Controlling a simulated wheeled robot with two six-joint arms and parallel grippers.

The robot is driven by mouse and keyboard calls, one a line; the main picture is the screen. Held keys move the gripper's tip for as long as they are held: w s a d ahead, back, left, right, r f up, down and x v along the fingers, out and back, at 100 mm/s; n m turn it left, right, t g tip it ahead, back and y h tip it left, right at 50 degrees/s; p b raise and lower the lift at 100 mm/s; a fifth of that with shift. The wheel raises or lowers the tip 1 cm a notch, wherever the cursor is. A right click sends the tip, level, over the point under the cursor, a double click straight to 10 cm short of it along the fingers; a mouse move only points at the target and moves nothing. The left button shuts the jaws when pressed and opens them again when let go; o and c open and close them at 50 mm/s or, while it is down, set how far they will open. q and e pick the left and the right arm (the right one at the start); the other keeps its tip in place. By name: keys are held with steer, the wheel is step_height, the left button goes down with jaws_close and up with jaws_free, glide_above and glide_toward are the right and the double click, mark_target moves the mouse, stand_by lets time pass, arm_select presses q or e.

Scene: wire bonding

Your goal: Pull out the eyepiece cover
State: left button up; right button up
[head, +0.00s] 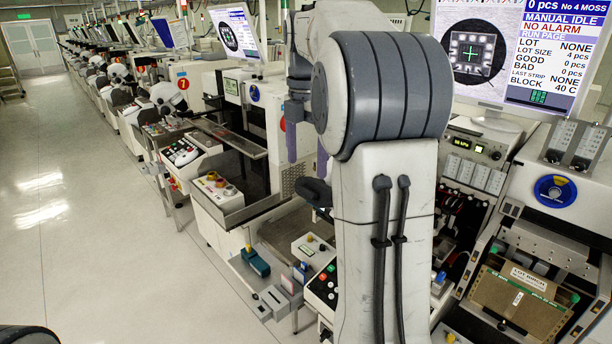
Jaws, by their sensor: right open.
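My right arm rises through the middle of the head view and bends over at its grey joint. My right gripper (306,158) hangs down on the far side of this arm, with its two purple-grey fingers apart and nothing seen between them. A dark rounded part (314,191) shows just below the fingers, partly behind my arm. I cannot tell whether it is the eyepiece cover or whether a finger touches it. No other eyepiece cover can be made out. My left gripper is not in view.
A bonding machine (555,240) with a monitor (520,50) stands at the right, partly hidden by my arm. A control box (322,285) with buttons sits low beside my arm. More machines line up to the back left. The floor (90,220) at the left is clear.

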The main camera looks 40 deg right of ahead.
mark_target(306, 189)
step_height(306, 189, down, 7)
steer(key=shift+f, duration=0.1)
stand_by(0.3)
steer(key=c, duration=1.4)
steer(key=shift+s+a+r+p, duration=0.1)
steer(key=shift+a+r+p, duration=0.2)
steer(key=shift+a, duration=0.45)
steer(key=shift+a+r+p, duration=0.2)
steer(key=shift+a+r, duration=0.15)
steer(key=shift+a, duration=0.45)
steer(key=shift+s+a+r+p, duration=0.1)
steer(key=shift+a+r+p, duration=0.2)
steer(key=shift+a, duration=0.45)
